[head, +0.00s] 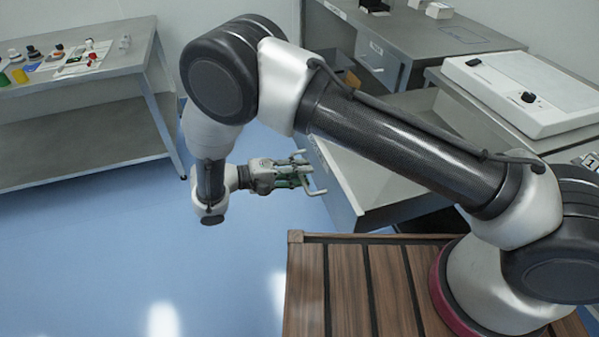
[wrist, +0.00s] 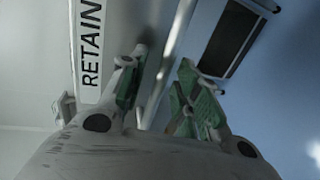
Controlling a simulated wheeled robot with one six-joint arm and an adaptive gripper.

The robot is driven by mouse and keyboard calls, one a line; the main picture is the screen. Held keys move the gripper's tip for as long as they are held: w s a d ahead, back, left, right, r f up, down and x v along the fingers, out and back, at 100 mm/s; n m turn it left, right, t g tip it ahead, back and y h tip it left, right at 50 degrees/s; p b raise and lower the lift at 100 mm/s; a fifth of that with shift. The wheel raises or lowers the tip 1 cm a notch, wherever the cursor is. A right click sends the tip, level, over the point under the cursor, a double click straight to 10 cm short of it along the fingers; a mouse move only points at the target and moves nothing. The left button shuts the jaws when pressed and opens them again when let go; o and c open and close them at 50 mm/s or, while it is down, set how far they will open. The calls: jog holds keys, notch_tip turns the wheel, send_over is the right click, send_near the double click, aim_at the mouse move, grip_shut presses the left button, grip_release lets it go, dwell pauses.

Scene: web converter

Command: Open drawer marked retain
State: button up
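The drawer (head: 378,182) under the right-hand bench stands pulled out, with its empty-looking inside showing in the head view. Its RETAIN label (wrist: 91,45) is readable on the drawer front in the wrist view. A pale bar handle (head: 319,192) sticks out from the front; in the wrist view the bar (wrist: 172,42) runs down between my fingers. My gripper (head: 296,176) is at the handle. Its green-padded fingers (wrist: 160,98) are apart, one on each side of the bar, with a visible gap. Whether a pad touches the bar is hard to see.
Another bench drawer (head: 378,64) at the back is closed. A white device (head: 520,90) sits on the right bench. A steel table (head: 80,90) with small items stands at left. Blue floor (head: 110,225) is clear left of my gripper. My wooden-slatted base is below.

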jog(key=v, duration=1.2)
